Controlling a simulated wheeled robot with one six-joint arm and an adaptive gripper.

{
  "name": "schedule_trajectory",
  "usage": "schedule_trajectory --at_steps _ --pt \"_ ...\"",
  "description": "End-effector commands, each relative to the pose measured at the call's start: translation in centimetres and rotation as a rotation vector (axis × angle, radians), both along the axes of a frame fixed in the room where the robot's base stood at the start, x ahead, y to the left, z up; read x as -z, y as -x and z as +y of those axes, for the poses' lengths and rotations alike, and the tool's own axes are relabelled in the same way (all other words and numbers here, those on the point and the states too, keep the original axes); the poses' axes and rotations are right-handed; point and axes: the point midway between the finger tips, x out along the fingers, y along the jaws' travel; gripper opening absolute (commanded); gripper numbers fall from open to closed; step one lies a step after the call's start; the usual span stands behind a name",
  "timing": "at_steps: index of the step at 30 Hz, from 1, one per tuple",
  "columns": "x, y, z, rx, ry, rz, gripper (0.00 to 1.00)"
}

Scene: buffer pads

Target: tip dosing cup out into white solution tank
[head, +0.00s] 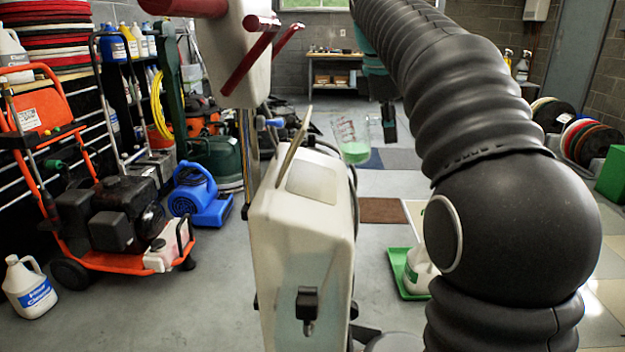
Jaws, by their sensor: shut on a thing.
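The dosing cup (353,150) is clear with red marks and has green liquid in its bottom. It looks roughly upright, tilted slightly at most. My gripper (388,122) is shut on the dosing cup at its right side, and the fingers are partly hard to make out. The white solution tank (300,225) stands in the centre foreground, with a thin flap (294,140) raised at its top. The cup appears to the right of the tank top, apart from it in the picture. The tank's opening is not clearly visible.
A white machine head with red handles (250,55) rises above the tank's left side. A white jug (420,270) sits in a green tray (398,272) on the right floor. An orange machine (105,215) and blue blower (200,195) stand left. My arm covers much of the right.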

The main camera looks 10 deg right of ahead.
Motion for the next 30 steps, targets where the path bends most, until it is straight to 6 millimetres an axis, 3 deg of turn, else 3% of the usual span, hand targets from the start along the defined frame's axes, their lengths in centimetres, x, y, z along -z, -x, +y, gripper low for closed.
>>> schedule_trajectory --at_steps 12,19,21,23,30 --pt "0.4 1.3 2.0 -0.004 0.170 -0.124 0.00" --pt "-0.4 2.2 3.1 -0.003 0.263 -0.191 0.00" --pt "-3.2 2.2 3.3 -0.001 0.291 -0.214 0.00" --pt "-4.7 2.3 3.4 -0.001 0.314 -0.229 0.00" --pt "-6.0 2.5 3.5 0.001 0.343 -0.247 0.00"
